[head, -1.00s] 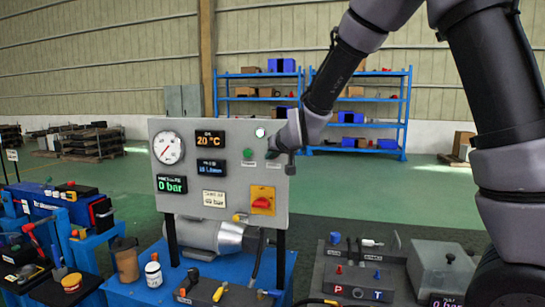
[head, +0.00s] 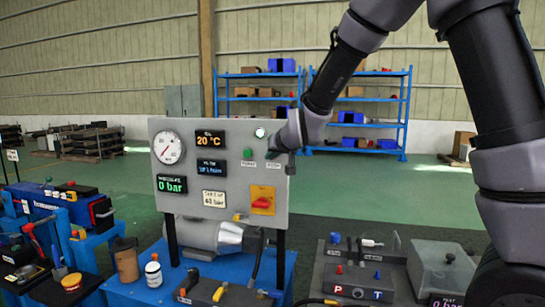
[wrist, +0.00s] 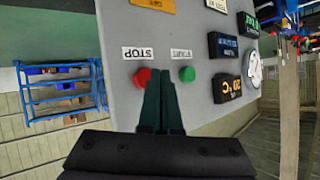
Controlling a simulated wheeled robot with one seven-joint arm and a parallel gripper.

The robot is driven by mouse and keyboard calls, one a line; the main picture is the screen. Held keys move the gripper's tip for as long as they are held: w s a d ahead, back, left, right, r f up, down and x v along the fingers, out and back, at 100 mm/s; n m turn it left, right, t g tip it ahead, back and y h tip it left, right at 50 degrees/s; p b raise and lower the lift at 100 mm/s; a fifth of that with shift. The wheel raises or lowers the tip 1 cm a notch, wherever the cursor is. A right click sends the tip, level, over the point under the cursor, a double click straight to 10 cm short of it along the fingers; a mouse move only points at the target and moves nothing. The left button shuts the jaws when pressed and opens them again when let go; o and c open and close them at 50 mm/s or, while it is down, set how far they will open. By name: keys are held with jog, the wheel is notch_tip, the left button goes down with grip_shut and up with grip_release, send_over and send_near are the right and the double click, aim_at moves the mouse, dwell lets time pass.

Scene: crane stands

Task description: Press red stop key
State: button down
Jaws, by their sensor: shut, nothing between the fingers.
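The red stop key (wrist: 142,77) sits on the grey control panel (wrist: 130,30) under a white STOP label (wrist: 140,53), upside down in the wrist view. The green start key (wrist: 187,74) is beside it. My gripper (wrist: 160,72) is shut and empty, its dark fingertips in front of the panel between the two keys, overlapping the red key's edge in the picture. Contact cannot be told. In the head view my gripper (head: 272,153) is at the panel's right side and hides the red key; the green key (head: 248,153) shows to its left.
The panel also carries a pressure gauge (head: 168,147), several displays, a white lamp (head: 260,133) and a red rotary switch (head: 262,202) on yellow. A blue bench (head: 135,292) with bottles is below. A grey station (head: 360,280) stands at the right.

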jog(key=shift+w, duration=0.1)
jog(key=shift+w, duration=0.35)
jog(key=shift+w+d, duration=0.15)
jog(key=shift+w, duration=0.35)
dwell(0.9)
jog(key=shift+s, duration=0.9)
jog(key=s, duration=0.2)
jog(key=s+a, duration=0.1)
jog(key=s, duration=0.2)
jog(key=shift+a, duration=0.1)
dwell(0.6)
